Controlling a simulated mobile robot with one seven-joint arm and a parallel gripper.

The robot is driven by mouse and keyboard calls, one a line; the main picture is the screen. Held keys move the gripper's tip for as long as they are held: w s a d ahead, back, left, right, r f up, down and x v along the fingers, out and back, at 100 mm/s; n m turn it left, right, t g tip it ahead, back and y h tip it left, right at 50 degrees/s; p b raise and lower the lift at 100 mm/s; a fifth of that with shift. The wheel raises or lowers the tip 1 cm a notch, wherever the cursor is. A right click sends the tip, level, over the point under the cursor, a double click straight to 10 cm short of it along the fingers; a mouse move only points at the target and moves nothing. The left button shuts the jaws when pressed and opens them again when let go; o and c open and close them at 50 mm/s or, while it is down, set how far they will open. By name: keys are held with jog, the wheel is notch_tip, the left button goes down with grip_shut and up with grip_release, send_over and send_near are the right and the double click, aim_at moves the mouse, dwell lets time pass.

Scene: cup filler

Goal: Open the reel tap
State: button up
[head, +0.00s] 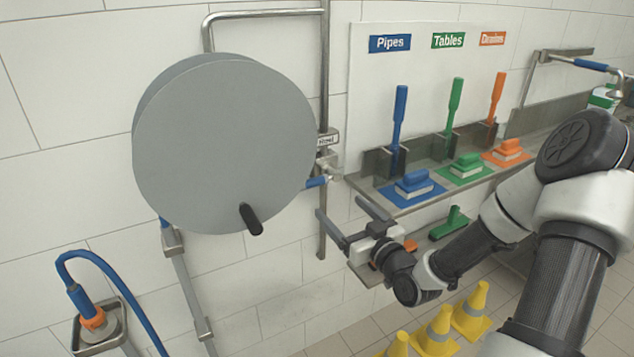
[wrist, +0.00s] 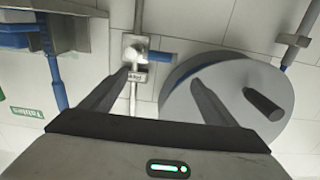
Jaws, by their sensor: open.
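The reel tap (head: 330,165) is a metal valve on the wall pipe, just right of the big grey hose reel (head: 225,140). Its blue lever (head: 317,182) points left toward the reel. My gripper (head: 338,205) is open and empty, its fingers pointing toward the wall just below the tap in the head view. In the wrist view the tap (wrist: 136,52) and its blue lever (wrist: 160,59) show beyond the fingertips, roughly between the two fingers. I see no clear contact between the fingers and the lever.
The reel has a black knob (head: 251,219) low on its front. To the right, a metal shelf (head: 410,198) holds blue, green and orange brushes. Yellow cones (head: 470,309) stand on the floor below. A blue hose (head: 110,270) hangs at lower left.

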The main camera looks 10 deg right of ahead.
aim_at(315, 182)
jog(key=x, duration=1.6)
jog(key=shift+w, duration=0.1)
